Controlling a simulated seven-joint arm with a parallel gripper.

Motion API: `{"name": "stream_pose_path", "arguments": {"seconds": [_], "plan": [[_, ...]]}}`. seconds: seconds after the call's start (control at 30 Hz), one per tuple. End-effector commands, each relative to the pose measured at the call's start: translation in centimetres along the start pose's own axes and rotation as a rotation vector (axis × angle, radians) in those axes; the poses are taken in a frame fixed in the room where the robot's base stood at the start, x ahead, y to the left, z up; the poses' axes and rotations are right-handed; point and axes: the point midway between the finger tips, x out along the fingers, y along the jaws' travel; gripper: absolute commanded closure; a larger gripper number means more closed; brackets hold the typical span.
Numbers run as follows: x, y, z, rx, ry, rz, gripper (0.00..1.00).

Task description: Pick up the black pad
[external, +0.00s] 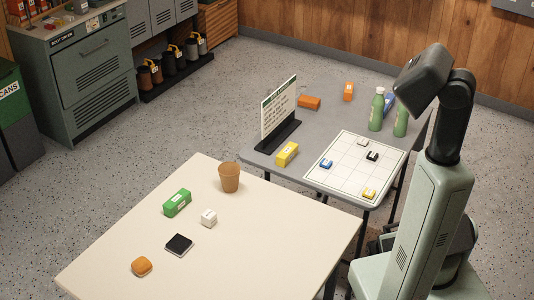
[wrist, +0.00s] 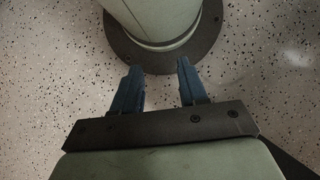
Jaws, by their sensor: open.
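The black pad (external: 179,244) is a small flat square with a light edge. It lies flat on the cream table in the external view, between a white block and an orange-brown block. My gripper (wrist: 159,68) shows in the wrist view with its two blue fingers apart and nothing between them. It points down over speckled floor, near the round foot of my base. The pad is not in the wrist view. In the external view my arm stands at the right, well away from the pad, and I cannot make out the fingers there.
The cream table (external: 260,235) also holds a green box (external: 177,203), white block (external: 209,218), orange-brown block (external: 141,266) and brown cup (external: 229,177). Behind, a grey table (external: 335,105) carries a sign (external: 279,108), green bottles (external: 377,109) and a gridded board (external: 345,178).

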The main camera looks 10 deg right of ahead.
Motion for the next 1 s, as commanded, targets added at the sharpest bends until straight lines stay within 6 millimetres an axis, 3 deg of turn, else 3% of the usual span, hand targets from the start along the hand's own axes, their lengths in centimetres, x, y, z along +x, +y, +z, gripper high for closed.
{"name": "stream_pose_path", "arguments": {"seconds": [0.43, 1.0], "plan": [[0.0, 0.0, 0.0, 0.0, 0.0, 0.0, 0.57], [0.0, 0.0, 0.0, 0.0, 0.0, 0.0, 0.04]]}}
